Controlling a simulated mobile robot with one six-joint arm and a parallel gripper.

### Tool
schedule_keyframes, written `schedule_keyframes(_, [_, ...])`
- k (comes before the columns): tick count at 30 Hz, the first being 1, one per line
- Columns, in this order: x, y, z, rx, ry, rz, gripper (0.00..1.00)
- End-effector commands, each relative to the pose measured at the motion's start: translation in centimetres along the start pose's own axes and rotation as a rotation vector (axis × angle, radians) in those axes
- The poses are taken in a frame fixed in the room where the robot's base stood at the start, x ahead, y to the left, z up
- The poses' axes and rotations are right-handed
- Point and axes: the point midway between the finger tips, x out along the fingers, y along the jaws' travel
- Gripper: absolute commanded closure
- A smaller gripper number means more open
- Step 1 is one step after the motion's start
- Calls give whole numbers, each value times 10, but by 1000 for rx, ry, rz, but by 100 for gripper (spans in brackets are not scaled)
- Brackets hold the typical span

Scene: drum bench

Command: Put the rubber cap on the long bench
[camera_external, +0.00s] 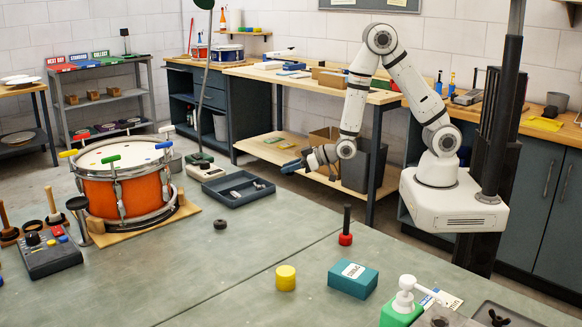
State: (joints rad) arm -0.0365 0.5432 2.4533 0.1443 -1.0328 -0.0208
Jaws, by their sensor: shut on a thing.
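My gripper (291,167) is held out to the left of my arm, in front of the wooden bench with a lower shelf. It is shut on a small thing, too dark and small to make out. I cannot tell whether this is the rubber cap. A small black round piece (220,224) lies on the large grey-green bench (255,243) in the foreground, apart from my gripper. I cannot tell which surface is the long bench.
An orange drum (128,198) stands at the left, with a dark tray (238,189) to its right. The grey-green bench's middle is mostly clear.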

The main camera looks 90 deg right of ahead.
Motion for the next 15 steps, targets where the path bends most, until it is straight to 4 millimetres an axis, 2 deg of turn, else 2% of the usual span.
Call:
schedule_keyframes(1, [0, 1, 12, -11, -6, -24, 99])
schedule_keyframes(3, [0, -2, 22, -25, -5, -57, 99])
schedule_keyframes(6, [-2, -4, 30, -35, -1, -82, 99])
schedule_keyframes(11, [-2, -5, 31, -39, 2, -92, 99])
schedule_keyframes(15, [-5, -5, 21, -39, 5, -92, 99])
